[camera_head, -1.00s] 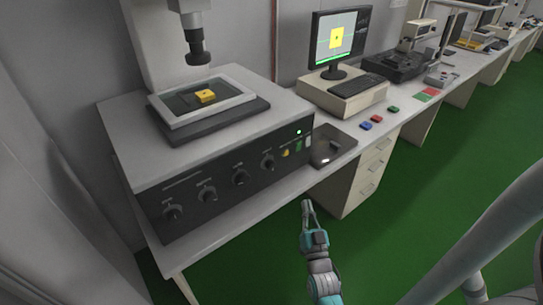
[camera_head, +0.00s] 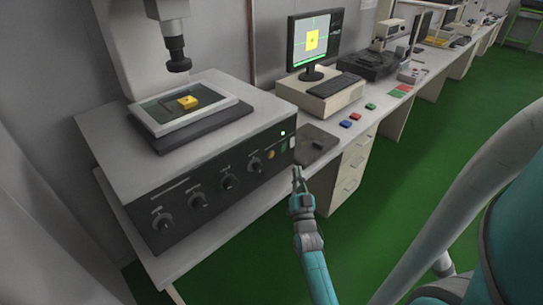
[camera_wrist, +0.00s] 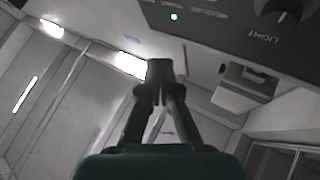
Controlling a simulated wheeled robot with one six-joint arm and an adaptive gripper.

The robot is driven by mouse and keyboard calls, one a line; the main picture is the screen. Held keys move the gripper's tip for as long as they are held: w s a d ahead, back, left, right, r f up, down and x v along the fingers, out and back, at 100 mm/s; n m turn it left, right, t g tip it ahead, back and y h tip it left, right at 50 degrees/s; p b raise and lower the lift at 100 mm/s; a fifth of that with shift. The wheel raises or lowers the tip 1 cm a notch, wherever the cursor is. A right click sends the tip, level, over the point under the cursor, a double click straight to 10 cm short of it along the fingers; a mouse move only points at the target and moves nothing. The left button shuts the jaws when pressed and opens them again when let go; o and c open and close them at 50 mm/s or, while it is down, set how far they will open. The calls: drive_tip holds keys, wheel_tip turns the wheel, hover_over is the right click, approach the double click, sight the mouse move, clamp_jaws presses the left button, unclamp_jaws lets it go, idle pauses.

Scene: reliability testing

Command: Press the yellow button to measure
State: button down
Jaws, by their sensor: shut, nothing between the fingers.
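I cannot tell the exact gap to the panel. In the wrist view the closed fingertips (camera_wrist: 160,68) lie below the panel's lit green lamp (camera_wrist: 174,17). I cannot make out the yellow button in the wrist view. A yellow part (camera_head: 187,102) sits on the machine's stage under the lens.
A dark pad (camera_head: 313,145) lies on the bench right of the machine. A monitor (camera_head: 315,40) and keyboard (camera_head: 335,86) stand behind it. Blue and red blocks lie farther right. Drawers (camera_head: 350,170) are below the bench edge.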

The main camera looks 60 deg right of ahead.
drive_tip(key=w+d, duration=0.2)
drive_tip(key=w, duration=0.6)
drive_tip(key=shift+w, duration=0.15)
drive_tip(key=shift+w, duration=0.1)
idle(1.4)
drive_tip(key=shift+w, duration=0.3)
drive_tip(key=shift+w+d, duration=0.15)
drive_tip(key=shift+w, duration=0.2)
idle(0.6)
idle(0.4)
drive_tip(key=shift+s, duration=0.8)
drive_tip(key=shift+s+a, duration=0.25)
drive_tip(key=shift+s, duration=0.55)
drive_tip(key=shift+s+a, duration=0.25)
drive_tip(key=shift+s, duration=0.55)
drive_tip(key=shift+s+a, duration=0.25)
drive_tip(key=shift+s, duration=0.55)
